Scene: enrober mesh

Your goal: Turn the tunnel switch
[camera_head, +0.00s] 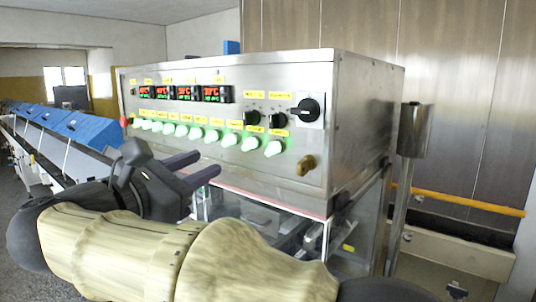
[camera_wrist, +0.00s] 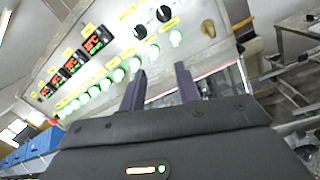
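A steel control cabinet (camera_head: 235,70) carries the switches on its front panel. A row of green-lit knobs (camera_head: 195,132) runs across the panel, with yellow labels above them. Black rotary switches (camera_head: 252,117) sit to the right, and a larger black switch (camera_head: 308,110) is on a pale plate near the right edge. I cannot read which label marks the tunnel switch. My gripper (camera_head: 207,162) is in front of the panel, below the green knobs. In the wrist view its two dark fingers (camera_wrist: 161,77) are apart with nothing between them, and the green knobs (camera_wrist: 118,74) lie beyond.
A brass-coloured knob (camera_head: 306,165) sticks out at the panel's lower right. Red and green digital displays (camera_head: 187,93) are at upper left. A clear-walled section is under the cabinet. A metal post (camera_head: 410,150) stands at right, and a blue-covered conveyor (camera_head: 85,130) at left.

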